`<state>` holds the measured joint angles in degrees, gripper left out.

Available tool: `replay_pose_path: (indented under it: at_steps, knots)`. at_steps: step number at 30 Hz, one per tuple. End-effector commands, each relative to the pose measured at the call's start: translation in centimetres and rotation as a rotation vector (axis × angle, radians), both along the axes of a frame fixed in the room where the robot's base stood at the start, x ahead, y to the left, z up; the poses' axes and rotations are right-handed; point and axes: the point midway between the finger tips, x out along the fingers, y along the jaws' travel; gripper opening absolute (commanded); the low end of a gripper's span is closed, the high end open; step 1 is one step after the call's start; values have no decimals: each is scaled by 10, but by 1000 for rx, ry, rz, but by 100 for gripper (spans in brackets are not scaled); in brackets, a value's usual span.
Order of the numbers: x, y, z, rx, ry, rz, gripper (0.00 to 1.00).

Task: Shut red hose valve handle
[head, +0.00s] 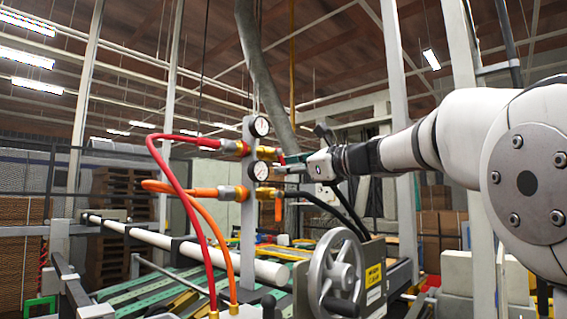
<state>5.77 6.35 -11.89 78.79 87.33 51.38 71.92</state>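The red hose (180,195) arches up from below and joins a brass fitting (240,147) at the upper part of a grey post (249,225). To the right of the post, a small red piece (282,158), which looks like the red hose's valve handle, shows just beside my gripper; most of it is hard to make out. My gripper (284,169) reaches in from the right, with its fingertips close to the post and the handle. I cannot tell whether they touch the handle or how far apart they are.
The orange hose (215,225) joins the post lower down, with an orange handle (278,210) hanging below my gripper. Two round gauges (260,126) sit on the post. A grey handwheel (336,272) and a control box (373,280) stand in front at lower right.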

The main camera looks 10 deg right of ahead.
Motion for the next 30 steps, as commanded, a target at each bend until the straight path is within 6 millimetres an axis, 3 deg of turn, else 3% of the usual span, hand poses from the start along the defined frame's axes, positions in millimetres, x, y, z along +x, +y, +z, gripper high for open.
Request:
replay_pose_path:
  at_steps: [30]
  knots:
    - [-10,12,-3,294,197,1,22]
